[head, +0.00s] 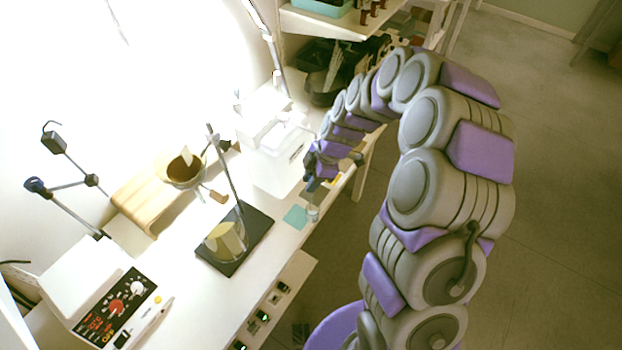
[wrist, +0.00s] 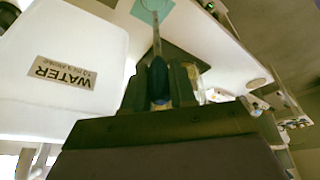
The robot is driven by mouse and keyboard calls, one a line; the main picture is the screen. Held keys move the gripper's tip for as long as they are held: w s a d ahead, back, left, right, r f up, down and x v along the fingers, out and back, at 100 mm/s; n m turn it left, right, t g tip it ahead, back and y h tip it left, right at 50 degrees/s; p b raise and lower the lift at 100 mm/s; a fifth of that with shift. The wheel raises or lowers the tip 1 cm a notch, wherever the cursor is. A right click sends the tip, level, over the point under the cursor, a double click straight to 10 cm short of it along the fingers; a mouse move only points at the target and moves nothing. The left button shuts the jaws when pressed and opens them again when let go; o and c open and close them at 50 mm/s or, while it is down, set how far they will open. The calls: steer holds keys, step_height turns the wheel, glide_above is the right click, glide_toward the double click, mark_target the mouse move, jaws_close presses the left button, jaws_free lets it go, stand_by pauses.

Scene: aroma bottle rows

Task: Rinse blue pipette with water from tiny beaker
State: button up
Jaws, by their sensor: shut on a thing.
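My gripper (head: 314,182) is over the near edge of the bench, jaws pointing down. In the wrist view my gripper (wrist: 160,86) is shut on the blue pipette (wrist: 160,101); its blue bulb sits between the fingers. The thin stem points away from the jaws toward a teal mat (wrist: 152,7). A tiny clear beaker (head: 313,214) stands by the bench edge just below my gripper in the head view. The pipette's tip is too small to tell whether it is inside the beaker. A white container (wrist: 62,35) labelled WATER is beside the gripper.
A black stand (head: 239,244) with an upright rod and a glass beaker (head: 225,241) is further left. The white container (head: 282,158) stands behind the mat. A wooden stand (head: 148,200) and a control box (head: 112,305) occupy the far left.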

steer(key=shift+f+b, duration=2.85)
steer(key=shift+f, duration=1.9)
steer(key=shift+o, duration=0.4)
jaws_close()
